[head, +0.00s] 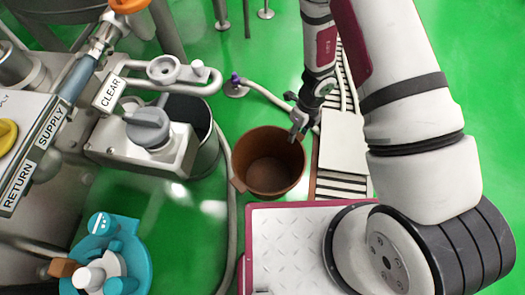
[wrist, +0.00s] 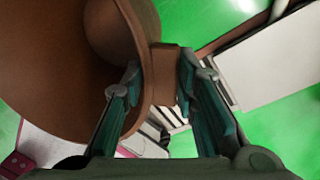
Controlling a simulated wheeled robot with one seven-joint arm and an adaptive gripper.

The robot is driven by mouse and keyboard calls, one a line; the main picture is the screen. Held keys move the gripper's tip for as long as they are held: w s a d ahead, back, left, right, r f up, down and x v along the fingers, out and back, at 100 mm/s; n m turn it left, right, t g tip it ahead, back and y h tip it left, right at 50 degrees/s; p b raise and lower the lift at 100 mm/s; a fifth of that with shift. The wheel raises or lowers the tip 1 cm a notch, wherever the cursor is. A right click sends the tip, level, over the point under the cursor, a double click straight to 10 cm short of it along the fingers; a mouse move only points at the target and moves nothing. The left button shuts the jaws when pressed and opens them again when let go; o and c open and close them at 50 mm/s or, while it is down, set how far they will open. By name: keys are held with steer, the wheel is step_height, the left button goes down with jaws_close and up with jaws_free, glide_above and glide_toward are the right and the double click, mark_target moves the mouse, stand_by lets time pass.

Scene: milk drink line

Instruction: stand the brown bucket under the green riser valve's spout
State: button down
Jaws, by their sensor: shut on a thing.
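The brown bucket (head: 268,168) is open at the top and looks empty in the head view, between the valve stand and the grated channel. My gripper (head: 299,122) is at its upper right edge. In the wrist view my gripper (wrist: 160,90) is shut on a lug on the brown bucket (wrist: 45,60), with one finger inside the wall and one outside. I cannot tell whether the bucket's base touches the floor. I cannot make out a green riser valve or its spout in either view.
A grey bucket (head: 208,150) stands left of the brown one, beneath a grey-knobbed valve (head: 148,127). A hose (head: 228,215) runs along the floor between them. A teal device (head: 122,250) is at lower left. Open green floor (head: 265,55) lies beyond.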

steer(key=s+d+f+m+t+b, duration=0.1)
steer(key=s+d+f+m+t, duration=0.15)
steer(key=d+f+m, duration=0.85)
steer(key=w+a+f+b, duration=0.1)
steer(key=w+a+f, duration=0.1)
steer(key=w+a, duration=0.7)
steer(key=shift+w+f+n+g+y, duration=0.15)
steer(key=shift+w+n+g+y, duration=0.2)
steer(key=shift+w, duration=0.6)
steer(key=f, duration=0.1)
steer(key=w+f+b, duration=0.1)
steer(key=f+b, duration=0.1)
steer(key=shift+w+a+f, duration=0.15)
steer(key=shift+a+f, duration=0.05)
steer(key=shift+a, duration=0.1)
